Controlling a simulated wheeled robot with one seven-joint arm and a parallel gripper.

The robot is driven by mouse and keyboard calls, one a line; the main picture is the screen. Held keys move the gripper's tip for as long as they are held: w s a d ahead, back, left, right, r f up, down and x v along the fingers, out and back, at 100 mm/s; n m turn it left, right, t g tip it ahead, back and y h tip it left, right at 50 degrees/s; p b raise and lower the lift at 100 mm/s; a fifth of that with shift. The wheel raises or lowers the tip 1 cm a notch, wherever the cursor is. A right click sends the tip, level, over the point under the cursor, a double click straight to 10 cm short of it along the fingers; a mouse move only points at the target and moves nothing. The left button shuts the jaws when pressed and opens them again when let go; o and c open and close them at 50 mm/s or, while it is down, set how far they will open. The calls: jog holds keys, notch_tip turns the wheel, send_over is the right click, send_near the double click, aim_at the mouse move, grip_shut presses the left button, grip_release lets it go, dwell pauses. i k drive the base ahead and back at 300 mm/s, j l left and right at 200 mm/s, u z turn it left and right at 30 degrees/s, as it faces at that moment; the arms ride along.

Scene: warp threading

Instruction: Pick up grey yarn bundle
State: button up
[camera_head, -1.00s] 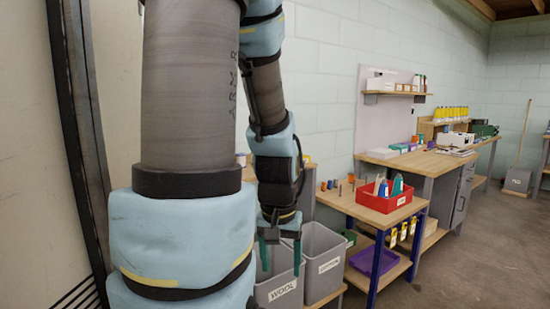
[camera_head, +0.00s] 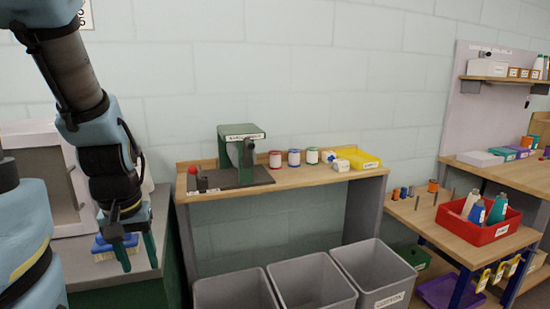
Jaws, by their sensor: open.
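I cannot make out a grey yarn bundle in the head view. My gripper (camera_head: 136,258) hangs at the left with its two green fingers pointing down, apart and with nothing seen between them. It is in front of a grey-topped bench (camera_head: 122,272). A blue and yellow item (camera_head: 103,246) lies on that bench, partly hidden behind the gripper.
A wooden bench (camera_head: 318,184) along the wall holds a green machine (camera_head: 241,148), several spools and a yellow tray (camera_head: 358,159). Grey bins (camera_head: 312,284) stand in front of it. A red box (camera_head: 479,229) with bottles is on the right table.

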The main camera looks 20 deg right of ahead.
aim_at(341, 166)
jog(key=l+u, duration=0.2)
jog(key=l, duration=0.2)
jog(key=l+u, duration=0.25)
jog(key=l, duration=0.2)
jog(key=k+l+u, duration=0.2)
jog(key=l, duration=0.2)
jog(key=l+u, duration=0.2)
jog(key=l, duration=0.2)
jog(key=k+l+u, duration=0.25)
jog(key=l, duration=0.15)
jog(key=l+u, duration=0.2)
jog(key=l, duration=0.2)
jog(key=k+l, duration=0.2)
jog(key=l, duration=0.15)
jog(key=k+l, duration=0.15)
jog(key=l, duration=0.2)
jog(key=k+l, duration=0.2)
jog(key=l, duration=0.15)
jog(key=k+l, duration=0.15)
jog(key=l, duration=0.2)
